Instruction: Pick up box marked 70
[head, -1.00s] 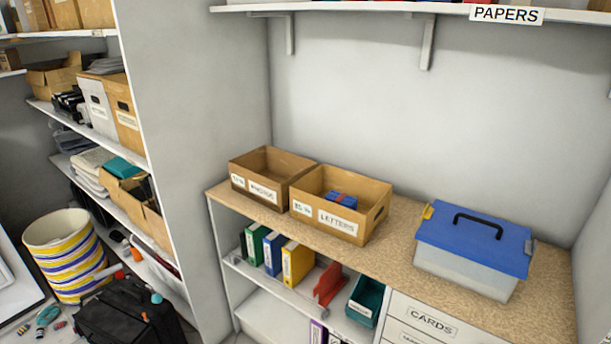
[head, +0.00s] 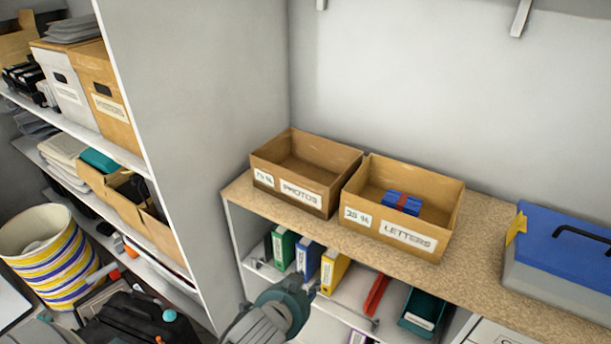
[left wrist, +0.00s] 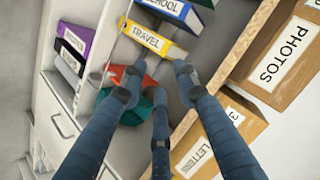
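The open brown PHOTOS box (head: 306,170) stands on the speckled counter beside the wall panel. Its small second label seems to start with a 7 but is hard to read. It also shows at the upper right of the left wrist view (left wrist: 250,62). The open LETTERS box (head: 405,208) stands to its right, with a small label that looks like 35. My left gripper (head: 304,294) is below and in front of the boxes, by the counter's lower shelf. In the left wrist view its fingers (left wrist: 152,92) are spread with nothing between them. My right gripper is out of view.
A grey tub with a blue lid (head: 570,250) stands on the counter at right. Green, blue and yellow binders (head: 332,272) and a teal bin (head: 421,310) sit on the shelf below. A wall panel (head: 215,130) separates the left shelving.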

